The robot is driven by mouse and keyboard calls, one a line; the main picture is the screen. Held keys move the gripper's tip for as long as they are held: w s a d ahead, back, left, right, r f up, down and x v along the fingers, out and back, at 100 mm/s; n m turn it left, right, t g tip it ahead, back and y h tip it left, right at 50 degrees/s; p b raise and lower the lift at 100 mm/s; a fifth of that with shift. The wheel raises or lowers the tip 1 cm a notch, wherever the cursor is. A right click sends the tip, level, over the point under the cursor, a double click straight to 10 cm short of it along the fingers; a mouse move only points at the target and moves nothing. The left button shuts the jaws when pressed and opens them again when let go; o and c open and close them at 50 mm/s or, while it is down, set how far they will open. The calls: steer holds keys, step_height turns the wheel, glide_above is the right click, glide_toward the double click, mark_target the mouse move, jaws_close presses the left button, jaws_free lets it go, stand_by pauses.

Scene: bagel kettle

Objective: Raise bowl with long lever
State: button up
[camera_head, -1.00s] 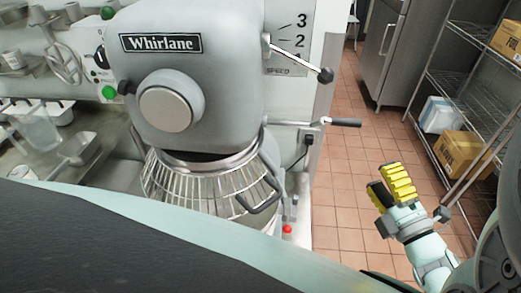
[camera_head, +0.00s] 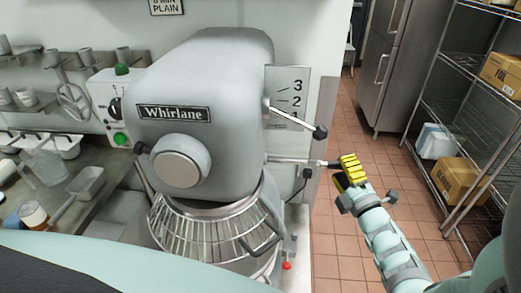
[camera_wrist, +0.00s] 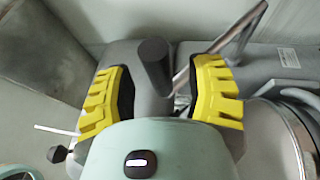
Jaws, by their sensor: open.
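The long lever (camera_head: 300,161) is a metal rod sticking out to the right from the side of the grey Whirlane mixer (camera_head: 215,85), about level. My gripper (camera_head: 345,170) is at its outer end in the head view, covering part of its dark grip. In the wrist view a dark cylindrical grip (camera_wrist: 153,65) stands between the two yellow fingers of my gripper (camera_wrist: 160,95), which are open. I cannot tell whether either finger touches it. The bowl (camera_head: 262,264) sits under the mixer head, partly hidden by the wire guard (camera_head: 205,235). Its rim also shows in the wrist view (camera_wrist: 285,125).
The shorter speed lever (camera_head: 298,122) with a black knob is just above the long lever. A wire shelf rack (camera_head: 455,120) with boxes stands at the right. Tiled floor (camera_head: 345,225) is open between mixer and rack. A counter with tubs is at the left.

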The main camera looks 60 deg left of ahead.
steer(key=shift+a+r, duration=0.1)
steer(key=shift+a, duration=0.55)
steer(key=shift+w+d, duration=0.1)
jaws_close()
